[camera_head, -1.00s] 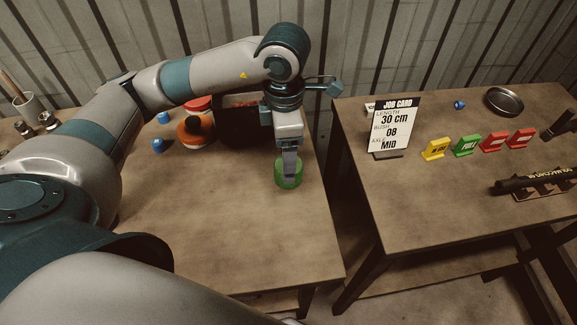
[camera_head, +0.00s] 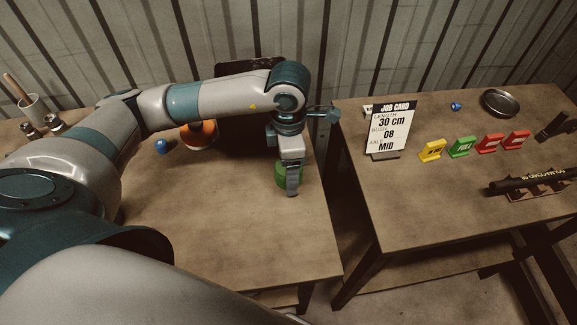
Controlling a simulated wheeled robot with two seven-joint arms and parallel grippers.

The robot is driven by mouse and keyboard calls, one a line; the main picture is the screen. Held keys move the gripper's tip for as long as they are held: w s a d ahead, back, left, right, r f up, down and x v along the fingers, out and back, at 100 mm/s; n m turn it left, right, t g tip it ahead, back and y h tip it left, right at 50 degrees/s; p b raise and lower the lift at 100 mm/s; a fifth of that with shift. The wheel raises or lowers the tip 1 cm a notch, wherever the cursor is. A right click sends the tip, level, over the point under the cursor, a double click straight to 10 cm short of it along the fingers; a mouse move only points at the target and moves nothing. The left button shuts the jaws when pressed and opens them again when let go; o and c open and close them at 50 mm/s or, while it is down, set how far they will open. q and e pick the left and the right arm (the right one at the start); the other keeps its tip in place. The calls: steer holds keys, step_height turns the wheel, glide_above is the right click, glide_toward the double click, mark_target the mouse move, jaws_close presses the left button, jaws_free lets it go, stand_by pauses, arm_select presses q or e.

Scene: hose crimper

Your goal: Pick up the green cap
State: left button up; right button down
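The green cap (camera_head: 280,176) is near the right edge of the left table. My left gripper (camera_head: 292,187) points down at it from above, with a grey finger in front of the cap's right part. The far finger is hidden, so I cannot tell whether the gripper is open or shut on the cap. I also cannot tell whether the cap rests on the table or is slightly raised. My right gripper is not in view.
An orange round object (camera_head: 198,135) and a blue piece (camera_head: 162,146) lie behind on the left table (camera_head: 215,225). The right table holds a job card (camera_head: 391,128), several coloured tags, a round dish (camera_head: 501,102) and a black tube (camera_head: 525,184). A gap separates the tables.

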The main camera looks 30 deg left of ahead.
arm_select(q)
steer(key=shift+f, duration=0.1)
steer(key=shift+c, duration=0.4)
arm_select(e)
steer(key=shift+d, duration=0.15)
arm_select(q)
steer(key=c, duration=1.1)
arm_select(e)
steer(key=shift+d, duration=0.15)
arm_select(q)
steer(key=shift+o, duration=0.2)
